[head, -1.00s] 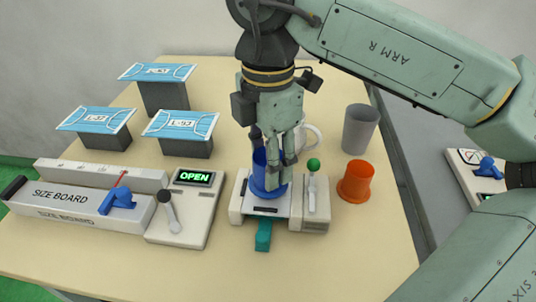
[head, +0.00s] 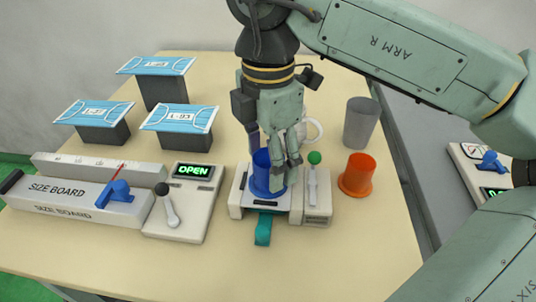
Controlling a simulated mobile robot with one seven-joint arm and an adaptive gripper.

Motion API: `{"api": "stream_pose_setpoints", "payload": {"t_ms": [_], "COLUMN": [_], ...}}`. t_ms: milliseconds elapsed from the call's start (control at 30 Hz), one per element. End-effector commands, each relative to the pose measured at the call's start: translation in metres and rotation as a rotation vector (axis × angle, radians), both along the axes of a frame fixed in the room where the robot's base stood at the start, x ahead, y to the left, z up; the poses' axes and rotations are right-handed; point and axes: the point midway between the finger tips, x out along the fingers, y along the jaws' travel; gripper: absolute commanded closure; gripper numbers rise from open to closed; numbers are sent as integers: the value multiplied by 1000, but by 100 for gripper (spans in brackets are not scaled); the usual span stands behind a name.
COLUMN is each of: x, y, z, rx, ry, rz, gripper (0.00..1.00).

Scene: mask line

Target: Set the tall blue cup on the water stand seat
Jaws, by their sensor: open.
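The tall blue cup (head: 264,176) stands upright on the white water stand (head: 238,190), on its seat area between the side blocks. My gripper (head: 272,160) is open, with its fingers pointing down around the upper part of the cup. The fingers and palm hide part of the cup's rim and right side. The stand has a lever with a green knob (head: 314,158) on its right and a teal tab (head: 263,231) at its front. Whether the cup's base sits fully in the seat cannot be told.
An orange cup (head: 357,175) and a grey cup (head: 361,124) stand to the right, and a white mug (head: 313,130) behind. A panel reading OPEN (head: 193,171) and the size board (head: 75,195) are left. Blue masks on blocks (head: 180,118) stand back left. The front table is clear.

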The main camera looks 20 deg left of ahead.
Motion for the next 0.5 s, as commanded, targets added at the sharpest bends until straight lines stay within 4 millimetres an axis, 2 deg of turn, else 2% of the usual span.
{"api": "stream_pose_setpoints", "payload": {"t_ms": [267,500], "x": [0,1], "y": [0,0], "z": [2,28], "rx": [0,0], "ry": [0,-4], "rz": [0,-4], "gripper": [38,38]}}
